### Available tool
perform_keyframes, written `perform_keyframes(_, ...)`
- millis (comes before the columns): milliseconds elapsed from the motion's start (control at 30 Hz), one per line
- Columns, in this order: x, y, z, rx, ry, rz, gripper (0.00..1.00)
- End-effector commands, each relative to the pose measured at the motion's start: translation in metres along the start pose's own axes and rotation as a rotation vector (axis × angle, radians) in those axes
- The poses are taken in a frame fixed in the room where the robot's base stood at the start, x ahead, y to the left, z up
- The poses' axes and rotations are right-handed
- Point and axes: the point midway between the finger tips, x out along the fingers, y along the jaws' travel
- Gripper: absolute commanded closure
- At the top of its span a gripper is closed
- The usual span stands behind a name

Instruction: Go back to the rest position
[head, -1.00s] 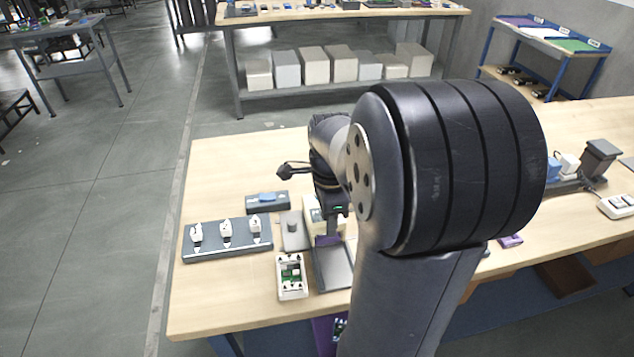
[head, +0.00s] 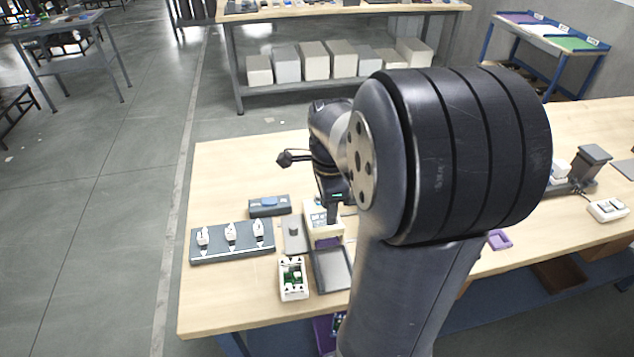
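My arm rises large in the middle of the head view and bends over the wooden workbench (head: 230,160). My gripper (head: 329,215) points down at the end of the arm, just above or at a small white device with a purple front (head: 325,235). The fingertips are small and partly hidden by my arm, so I cannot tell whether they are open or shut, or whether they touch the device.
Near the gripper lie a white box with a green board (head: 293,279), a dark tray (head: 331,270), a grey plate (head: 294,235), a strip with white plugs (head: 231,242) and a blue-topped block (head: 269,206). The bench's back left is clear. A white switch block (head: 608,209) sits far right.

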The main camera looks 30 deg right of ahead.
Motion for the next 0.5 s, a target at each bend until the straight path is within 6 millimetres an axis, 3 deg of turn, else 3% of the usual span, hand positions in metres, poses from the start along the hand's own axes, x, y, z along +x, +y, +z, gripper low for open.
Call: perform_keyframes(500, 0.0023, 0.0001, 0.0, 0.0, 0.0, 0.0, 0.66)
